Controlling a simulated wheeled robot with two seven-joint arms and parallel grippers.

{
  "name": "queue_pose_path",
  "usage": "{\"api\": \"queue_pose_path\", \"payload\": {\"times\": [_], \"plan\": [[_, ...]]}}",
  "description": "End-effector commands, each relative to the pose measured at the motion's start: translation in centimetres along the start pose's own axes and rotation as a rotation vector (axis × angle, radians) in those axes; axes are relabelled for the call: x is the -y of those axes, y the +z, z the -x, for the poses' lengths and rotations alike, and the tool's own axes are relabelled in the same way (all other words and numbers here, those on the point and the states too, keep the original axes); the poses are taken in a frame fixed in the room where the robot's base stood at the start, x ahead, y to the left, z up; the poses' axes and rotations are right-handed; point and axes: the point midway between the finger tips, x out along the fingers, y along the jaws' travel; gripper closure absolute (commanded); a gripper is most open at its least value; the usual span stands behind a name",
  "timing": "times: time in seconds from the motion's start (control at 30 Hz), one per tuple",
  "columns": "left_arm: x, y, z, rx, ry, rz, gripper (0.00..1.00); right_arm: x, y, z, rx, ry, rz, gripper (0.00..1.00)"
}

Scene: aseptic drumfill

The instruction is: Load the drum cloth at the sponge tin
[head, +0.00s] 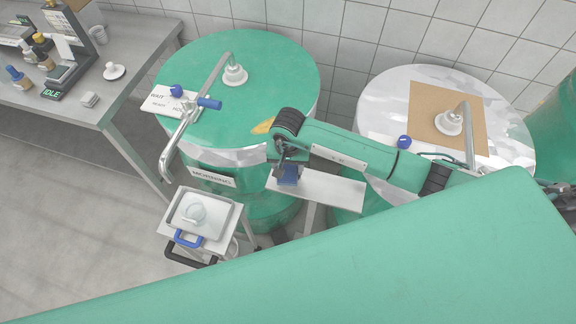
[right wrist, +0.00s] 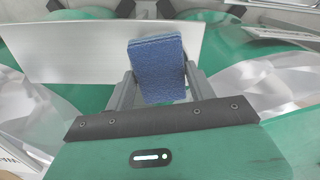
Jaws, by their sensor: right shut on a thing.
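A blue cloth pad (right wrist: 158,68) is between the two grey fingers of my right gripper (right wrist: 158,88) in the right wrist view. In the head view my right gripper (head: 287,172) points down with the blue pad (head: 289,178) at its tip, over or at a narrow white shelf (head: 335,191); whether the pad touches the shelf is unclear. A square metal tin (head: 222,213), probably the sponge tin, sits on a small stand at lower left, with a pale round item inside and a blue handle in front. It is apart from my right gripper. My left gripper is out of view.
Two large drums stand against the tiled wall: a green-topped one (head: 270,60) with a bent metal pipe (head: 190,112), and a silver-topped one (head: 390,90) with a brown square sheet (head: 425,118). A grey bench (head: 130,82) with bottles is at upper left. Floor at left is clear.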

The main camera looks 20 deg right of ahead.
Motion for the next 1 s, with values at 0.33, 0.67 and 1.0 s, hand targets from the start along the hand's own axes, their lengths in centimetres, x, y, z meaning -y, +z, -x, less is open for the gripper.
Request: {"api": "queue_pose_path", "payload": {"times": [0.33,0.67,1.0], "plan": [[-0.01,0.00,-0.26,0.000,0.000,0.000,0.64,-0.01,0.00,-0.11,0.000,0.000,0.000,0.63],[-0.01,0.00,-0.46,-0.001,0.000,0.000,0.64,-0.02,0.06,-0.20,0.001,0.001,0.001,0.63],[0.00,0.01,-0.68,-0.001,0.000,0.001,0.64,-0.06,0.13,-0.33,0.003,0.002,0.001,0.63]]}}
